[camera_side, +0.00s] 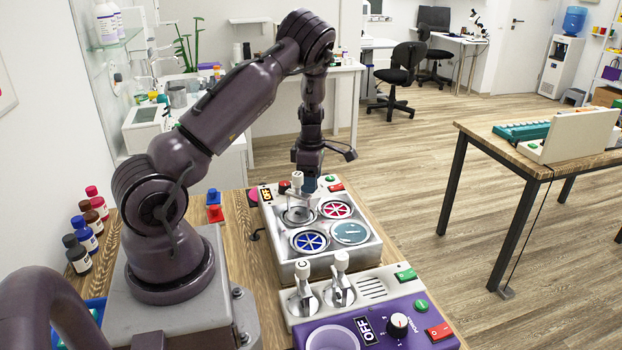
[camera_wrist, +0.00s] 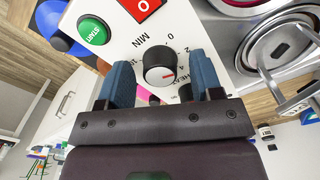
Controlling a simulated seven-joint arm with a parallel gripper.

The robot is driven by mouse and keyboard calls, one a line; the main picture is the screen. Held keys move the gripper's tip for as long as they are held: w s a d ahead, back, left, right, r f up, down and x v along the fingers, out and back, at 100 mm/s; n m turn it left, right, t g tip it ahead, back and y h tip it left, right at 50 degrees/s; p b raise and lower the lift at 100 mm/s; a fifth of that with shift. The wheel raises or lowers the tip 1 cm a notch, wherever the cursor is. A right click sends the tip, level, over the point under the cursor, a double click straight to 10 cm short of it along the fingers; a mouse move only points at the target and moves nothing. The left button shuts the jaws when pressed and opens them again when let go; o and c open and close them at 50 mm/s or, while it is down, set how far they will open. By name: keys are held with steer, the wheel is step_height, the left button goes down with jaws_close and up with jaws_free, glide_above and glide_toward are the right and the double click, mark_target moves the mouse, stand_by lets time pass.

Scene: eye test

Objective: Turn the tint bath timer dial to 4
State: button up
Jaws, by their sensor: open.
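In the wrist view the timer dial (camera_wrist: 159,67) is a round black knob with a pale top and a short red mark. The red mark points to the right and slightly down in the picture. My gripper (camera_wrist: 161,75) is open, with one blue finger on each side of the dial. I cannot tell whether either finger touches it. In the side view my gripper (camera_side: 308,184) is low over the far end of the bath unit (camera_side: 345,262), and the dial is hidden there.
A green START button (camera_wrist: 93,32) and a red switch (camera_wrist: 143,8) are close to the dial. Steel lidded wells (camera_wrist: 272,48) lie to its right.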

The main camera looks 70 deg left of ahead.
steer(key=c, duration=0.9)
steer(key=shift+c, duration=0.2)
steer(key=shift+m, duration=0.3)
steer(key=m, duration=0.4)
steer(key=shift+m, duration=2.3)
steer(key=o, duration=0.9)
